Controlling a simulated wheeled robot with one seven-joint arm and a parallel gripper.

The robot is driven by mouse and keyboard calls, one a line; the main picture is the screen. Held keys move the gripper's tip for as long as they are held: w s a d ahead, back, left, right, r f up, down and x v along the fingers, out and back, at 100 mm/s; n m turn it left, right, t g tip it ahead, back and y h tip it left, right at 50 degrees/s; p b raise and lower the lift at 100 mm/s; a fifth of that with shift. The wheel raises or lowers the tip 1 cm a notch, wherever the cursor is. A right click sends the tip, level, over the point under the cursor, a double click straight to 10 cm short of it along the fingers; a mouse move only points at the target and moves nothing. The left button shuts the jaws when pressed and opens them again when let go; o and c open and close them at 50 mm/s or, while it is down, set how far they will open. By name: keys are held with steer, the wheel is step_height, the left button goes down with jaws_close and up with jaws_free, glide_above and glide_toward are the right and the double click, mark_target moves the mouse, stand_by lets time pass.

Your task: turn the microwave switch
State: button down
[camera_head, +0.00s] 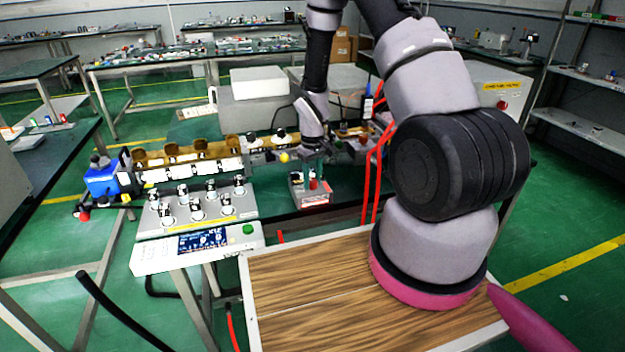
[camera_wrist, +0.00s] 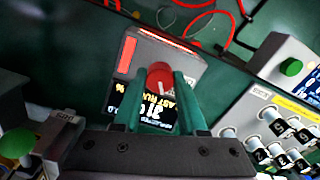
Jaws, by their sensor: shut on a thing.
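The microwave generator box (camera_head: 316,199) is small and grey with a red strip, and stands on the dark green bench. In the wrist view, the box (camera_wrist: 184,62) shows a red strip at its left and a lit display (camera_wrist: 153,121) partly hidden by my fingers. The switch is a red round knob (camera_wrist: 160,75) with a pale mark; it shows small in the head view (camera_head: 313,184). My gripper (camera_wrist: 162,80) is shut on the knob, with one green finger on each side. In the head view, my gripper (camera_head: 313,172) points down at the box.
A white control panel (camera_head: 198,207) with several knobs stands left of the box, with a display unit (camera_head: 200,246) in front. Red cables (camera_head: 370,177) hang at the right. A wooden-topped surface (camera_head: 300,290) lies in front.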

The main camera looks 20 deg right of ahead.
mark_target(312, 180)
steer(key=shift+m, duration=0.4)
steer(key=c, duration=0.8)
jaws_free()
steer(key=shift+o, duration=0.2)
step_height(312, 180, up, 11)
steer(key=shift+f, duration=0.1)
